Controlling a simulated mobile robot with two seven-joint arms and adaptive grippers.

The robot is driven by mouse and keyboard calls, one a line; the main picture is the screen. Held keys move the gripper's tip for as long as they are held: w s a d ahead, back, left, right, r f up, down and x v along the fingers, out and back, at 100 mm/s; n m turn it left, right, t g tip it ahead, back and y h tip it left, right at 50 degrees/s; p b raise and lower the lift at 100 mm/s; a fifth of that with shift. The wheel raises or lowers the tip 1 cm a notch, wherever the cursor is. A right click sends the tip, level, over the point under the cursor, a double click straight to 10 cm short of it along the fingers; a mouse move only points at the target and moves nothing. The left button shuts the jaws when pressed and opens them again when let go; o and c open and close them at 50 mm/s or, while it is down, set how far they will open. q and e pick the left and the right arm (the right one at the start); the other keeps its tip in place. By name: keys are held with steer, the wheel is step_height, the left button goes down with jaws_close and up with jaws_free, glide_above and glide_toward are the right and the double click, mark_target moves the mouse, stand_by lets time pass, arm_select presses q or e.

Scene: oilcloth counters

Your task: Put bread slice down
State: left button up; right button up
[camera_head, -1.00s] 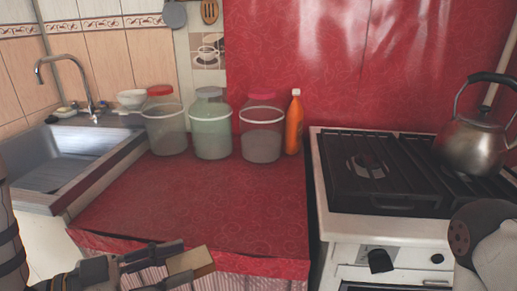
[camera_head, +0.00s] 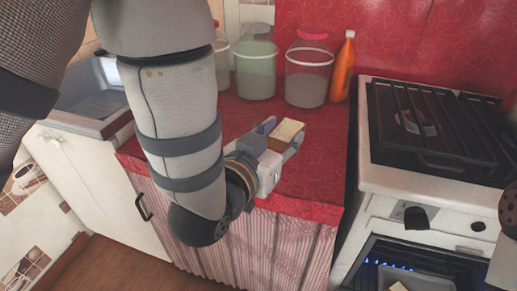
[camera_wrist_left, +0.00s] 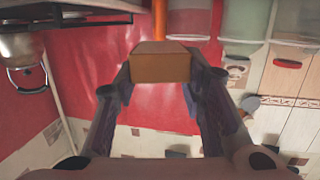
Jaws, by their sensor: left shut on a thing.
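The bread slice (camera_head: 287,133) is a tan block with a brown crust edge. My left gripper (camera_head: 283,140) is shut on it, with one finger on each side. They are over the front right part of the red counter (camera_head: 315,186); I cannot tell whether the slice touches the cloth. In the left wrist view the bread slice (camera_wrist_left: 160,65) sits between the two fingertips, its brown side towards the camera.
Several lidded jars, including a green one (camera_head: 256,65) and a pink-lidded one (camera_head: 308,75), stand behind with an orange bottle (camera_head: 343,70). The stove (camera_head: 385,180) is to the right; blue flames show in its oven (camera_head: 395,268). Red cloth between jars and gripper is clear.

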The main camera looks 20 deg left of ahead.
arm_select(q)
steer(key=w+a+f+b, duration=0.1)
steer(key=w+a+f, duration=0.1)
steer(key=w+f, duration=0.1)
steer(key=w+a+f+b, duration=0.1)
steer(key=w+a+f, duration=0.2)
steer(key=w, duration=0.1)
steer(key=w+a+f+b, duration=0.1)
steer(key=w+a+f, duration=0.2)
steer(key=w, duration=0.1)
steer(key=shift+f, duration=0.4)
steer(key=shift+w+a+f+b, duration=0.1)
steer(key=shift+f+b, duration=0.05)
steer(key=shift+f, duration=0.45)
steer(key=shift+w+a+f+b, duration=0.1)
steer(key=shift+f+b, duration=0.05)
steer(key=shift+f, duration=0.6)
arm_select(e)
steer(key=shift+g, duration=0.7)
steer(key=s+f, duration=0.3)
steer(key=f, duration=0.1)
steer(key=shift+s, duration=0.4)
arm_select(q)
steer(key=shift+f, duration=0.1)
steer(key=shift+d+f, duration=0.1)
steer(key=shift+f, duration=0.05)
steer(key=o, duration=0.9)
